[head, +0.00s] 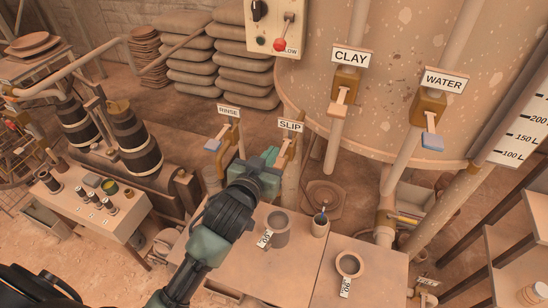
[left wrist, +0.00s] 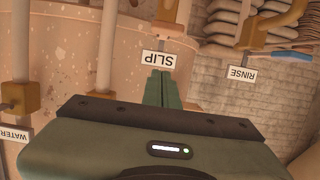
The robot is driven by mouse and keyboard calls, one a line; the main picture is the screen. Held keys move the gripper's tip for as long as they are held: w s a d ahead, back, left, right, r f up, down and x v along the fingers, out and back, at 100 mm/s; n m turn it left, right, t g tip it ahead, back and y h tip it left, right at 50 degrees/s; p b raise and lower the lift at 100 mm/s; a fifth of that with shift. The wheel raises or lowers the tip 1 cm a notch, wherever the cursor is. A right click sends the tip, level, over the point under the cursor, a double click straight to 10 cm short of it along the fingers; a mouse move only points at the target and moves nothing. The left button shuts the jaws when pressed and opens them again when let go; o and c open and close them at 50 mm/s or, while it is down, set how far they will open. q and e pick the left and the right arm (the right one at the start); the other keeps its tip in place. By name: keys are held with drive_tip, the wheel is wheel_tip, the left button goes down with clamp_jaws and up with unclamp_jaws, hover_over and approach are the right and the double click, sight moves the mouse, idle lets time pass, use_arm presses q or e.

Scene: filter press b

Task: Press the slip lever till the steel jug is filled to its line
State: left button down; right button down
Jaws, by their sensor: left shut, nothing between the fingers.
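The SLIP sign (head: 290,126) marks a brass tap with a lever (head: 284,152) on a pipe in front of the big tank. My left gripper (head: 264,160) is shut and empty, its tips close by the slip lever; I cannot tell whether they touch. In the left wrist view the shut fingers (left wrist: 161,88) point just below the upside-down SLIP sign (left wrist: 159,60). A grey jug (head: 277,229) with a number tag, seemingly the steel one, stands on the bench below. Its fill level and line cannot be made out. My right gripper is out of view.
The RINSE tap's blue lever (head: 212,145) is close on the left. CLAY (head: 351,56) and WATER (head: 444,81) taps are to the right. A pale tagged jug (head: 349,265) and a cup holding tools (head: 320,226) share the bench (head: 240,262).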

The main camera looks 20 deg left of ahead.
sight(282, 153)
use_arm(q)
drive_tip(key=shift+x, duration=1.05)
wheel_tip(282, 153, down, 3)
drive_tip(key=shift+r+p, duration=0.15)
drive_tip(key=shift+p, duration=0.25)
drive_tip(key=shift+f, duration=0.65)
drive_tip(key=shift+f, duration=0.1)
